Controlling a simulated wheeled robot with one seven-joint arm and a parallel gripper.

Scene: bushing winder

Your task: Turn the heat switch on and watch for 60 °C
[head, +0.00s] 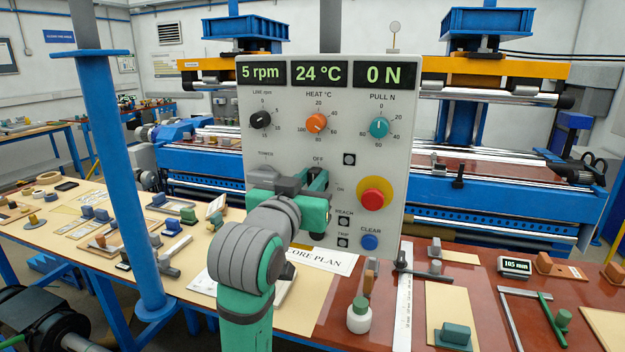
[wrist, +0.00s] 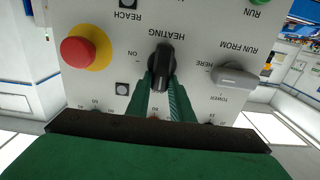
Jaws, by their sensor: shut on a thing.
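The control panel (head: 290,145) stands upright in front of me, and its middle display (head: 318,73) reads 24 °C. The orange heat dial (head: 317,123) sits below that display. My gripper (wrist: 161,88) is shut on the black heating switch (wrist: 161,58), one finger on each side of its handle. The handle lies upright in the wrist view, not towards the ON mark at its left. In the head view my gripper (head: 316,180) hides most of the switch, just below the OFF mark.
A red stop button on a yellow ring (head: 374,194) is close right of my gripper. A grey knob (wrist: 233,77) is beside the switch in the wrist view. A blue clear button (head: 369,242) is below. The tables around hold many small parts.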

